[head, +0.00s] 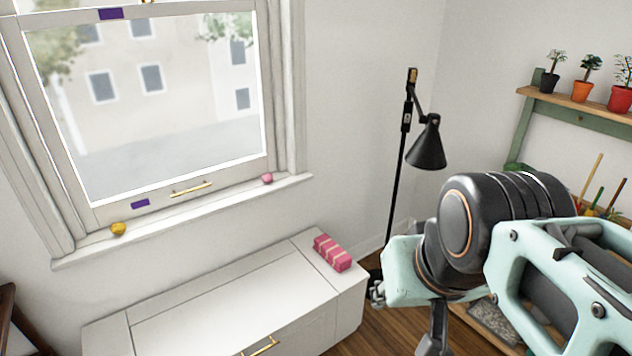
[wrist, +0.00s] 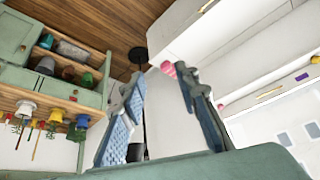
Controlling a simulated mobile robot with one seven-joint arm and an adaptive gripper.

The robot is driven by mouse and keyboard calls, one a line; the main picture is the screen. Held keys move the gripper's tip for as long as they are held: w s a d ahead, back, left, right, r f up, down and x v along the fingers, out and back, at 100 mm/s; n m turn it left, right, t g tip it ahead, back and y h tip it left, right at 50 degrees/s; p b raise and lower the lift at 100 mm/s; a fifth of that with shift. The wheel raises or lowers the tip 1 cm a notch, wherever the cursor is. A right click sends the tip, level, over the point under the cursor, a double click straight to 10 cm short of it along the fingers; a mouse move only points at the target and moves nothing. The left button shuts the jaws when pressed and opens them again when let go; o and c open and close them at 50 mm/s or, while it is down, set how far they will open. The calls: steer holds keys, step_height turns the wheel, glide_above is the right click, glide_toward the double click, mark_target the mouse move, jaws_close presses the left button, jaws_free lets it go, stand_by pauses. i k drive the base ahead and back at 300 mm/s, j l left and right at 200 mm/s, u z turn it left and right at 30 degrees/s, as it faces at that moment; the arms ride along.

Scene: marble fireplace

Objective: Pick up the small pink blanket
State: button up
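The small pink blanket (head: 333,252) is a folded bundle with paler stripes. It lies on the right end of the white chest (head: 225,300) below the window. In the wrist view, which looks upside down, the pink blanket (wrist: 168,68) shows small and far beyond the fingertips, partly covered by the right finger. My gripper (wrist: 160,74) is open, with its two blue-padded fingers apart and nothing between them. In the head view my arm fills the lower right, and the fingers are mostly hidden there.
A black floor lamp (head: 427,145) stands in the corner behind the chest. A green shelf (head: 540,110) with several potted plants is at the right wall. A yellow ball (head: 118,229) and a pink ball (head: 267,178) sit on the windowsill. The chest top is otherwise clear.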

mark_target(333, 254)
steer(key=i, duration=1.2)
